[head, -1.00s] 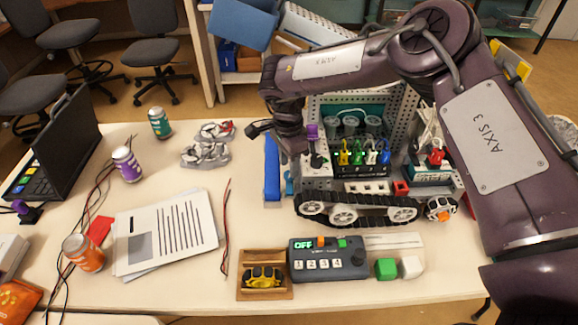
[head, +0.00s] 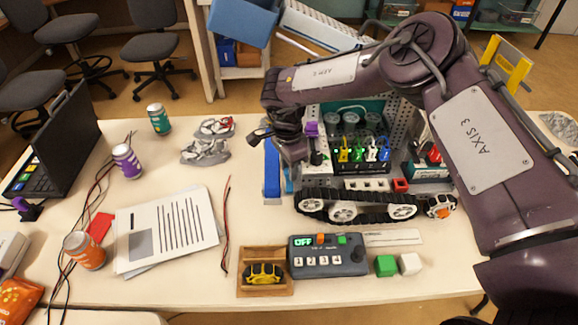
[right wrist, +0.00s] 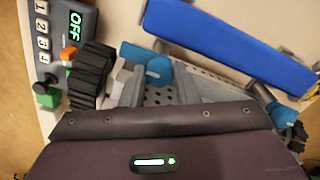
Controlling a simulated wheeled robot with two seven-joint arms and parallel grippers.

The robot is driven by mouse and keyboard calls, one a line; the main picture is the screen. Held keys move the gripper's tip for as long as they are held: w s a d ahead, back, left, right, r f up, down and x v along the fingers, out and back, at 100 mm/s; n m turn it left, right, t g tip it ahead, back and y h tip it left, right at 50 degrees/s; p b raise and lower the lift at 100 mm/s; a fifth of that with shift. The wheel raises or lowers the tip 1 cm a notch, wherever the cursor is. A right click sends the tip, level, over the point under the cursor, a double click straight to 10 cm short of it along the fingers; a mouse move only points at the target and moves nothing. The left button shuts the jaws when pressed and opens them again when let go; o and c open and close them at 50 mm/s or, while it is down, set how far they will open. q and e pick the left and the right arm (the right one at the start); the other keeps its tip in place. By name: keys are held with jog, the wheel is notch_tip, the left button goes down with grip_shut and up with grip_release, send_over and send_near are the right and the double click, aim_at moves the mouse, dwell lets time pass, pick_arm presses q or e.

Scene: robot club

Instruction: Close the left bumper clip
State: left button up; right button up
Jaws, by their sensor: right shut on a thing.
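The blue bumper bar (head: 271,172) stands at the left end of the tracked robot (head: 355,206); in the right wrist view the bumper (right wrist: 225,42) runs across the top right. There the blue left bumper clip (right wrist: 150,66) shows on the near side, beside the black track; I cannot tell its exact angle. A second blue clip (right wrist: 282,112) is at the far side, partly covered. My right gripper (head: 302,158) is low over the tracked robot's bumper end. My left gripper is not in view.
A control box (head: 328,257) reading OFF and a wooden tray (head: 265,292) stand in front of the tracked robot. Papers (head: 165,230), cans and loose wires lie to the left. The table between papers and bumper is mostly clear.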

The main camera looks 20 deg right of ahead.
jog(key=shift+m, duration=0.3)
jog(key=shift+m+p, duration=0.35)
jog(key=shift+m, duration=0.65)
jog(key=m, duration=0.2)
jog(key=shift+m, duration=0.4)
jog(key=m, duration=0.3)
jog(key=shift+p, duration=0.35)
jog(key=shift+m, duration=1.6)
jog(key=shift+r, duration=0.1)
jog(key=o, duration=0.7)
notch_tip(320, 180, up, 8)
jog(key=shift+w+d+f+b, duration=0.1)
jog(key=shift+d+f+b, duration=0.05)
jog(key=shift+b, duration=0.7)
